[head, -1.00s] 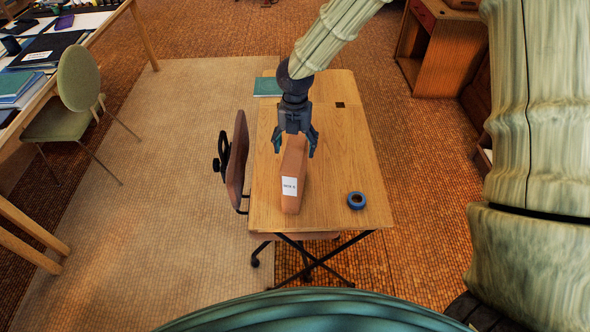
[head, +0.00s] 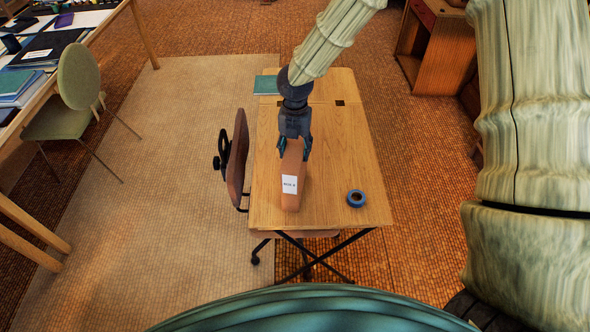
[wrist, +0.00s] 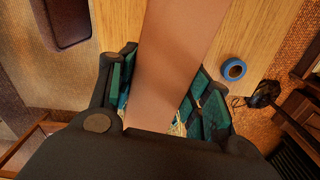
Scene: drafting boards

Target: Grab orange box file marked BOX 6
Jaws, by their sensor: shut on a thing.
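The orange-brown box file (head: 291,201) stands on the wooden desk (head: 345,150), its white label facing me; the small lettering appears to read BOX 6. My gripper (head: 294,148) is shut on the far upper end of the box file from above, a finger on each side. In the wrist view the box file (wrist: 180,60) runs up between the green-padded fingers of my gripper (wrist: 165,105). The box's underside and its contact with the desk are hidden.
A blue tape roll (head: 356,198) lies on the desk right of the box. A teal book (head: 266,85) lies at the desk's far left. A brown chair (head: 237,160) stands against the left edge. A green chair (head: 80,95) stands further left. The desk's right side is mostly clear.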

